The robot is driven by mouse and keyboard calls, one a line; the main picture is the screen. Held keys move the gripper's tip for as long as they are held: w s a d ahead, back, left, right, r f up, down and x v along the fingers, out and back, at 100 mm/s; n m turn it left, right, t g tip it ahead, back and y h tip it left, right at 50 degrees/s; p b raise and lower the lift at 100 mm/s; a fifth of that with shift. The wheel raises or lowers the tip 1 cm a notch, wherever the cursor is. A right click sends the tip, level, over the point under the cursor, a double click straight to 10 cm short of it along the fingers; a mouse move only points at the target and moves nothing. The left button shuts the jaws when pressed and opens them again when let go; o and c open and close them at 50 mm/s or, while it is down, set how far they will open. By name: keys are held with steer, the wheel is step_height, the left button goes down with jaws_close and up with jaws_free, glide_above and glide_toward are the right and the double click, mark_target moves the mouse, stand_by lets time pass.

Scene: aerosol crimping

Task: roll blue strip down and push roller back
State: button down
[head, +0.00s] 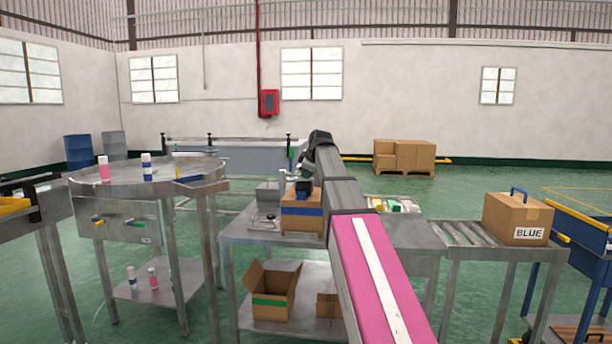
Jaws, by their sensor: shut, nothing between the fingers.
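A brown carton (299,223) stands on the metal table left of my arm. A blue strip (301,210) runs across its front face. My gripper (304,188) points down from the dark wrist and is at the carton's top edge, just above the strip. It is small and dark here; its fingers look shut, with nothing seen between them. A dark blue part sits right beside it, and I cannot tell whether this is the roller. Whether the gripper touches the carton is unclear. My arm hides the right side of the carton.
A grey block (268,192) and a metal clamp (263,221) are left of the carton. An open box (268,306) is on the lower shelf. A roller conveyor (468,234) with a box marked BLUE (516,218) is at right. A round table (130,178) is at left.

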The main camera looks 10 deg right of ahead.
steer(key=shift+w, duration=0.1)
stand_by(0.3)
steer(key=w+d, duration=0.4)
steer(key=w, duration=0.8)
steer(key=w+d, duration=0.4)
steer(key=w, duration=0.9)
steer(key=shift+w+d, duration=0.1)
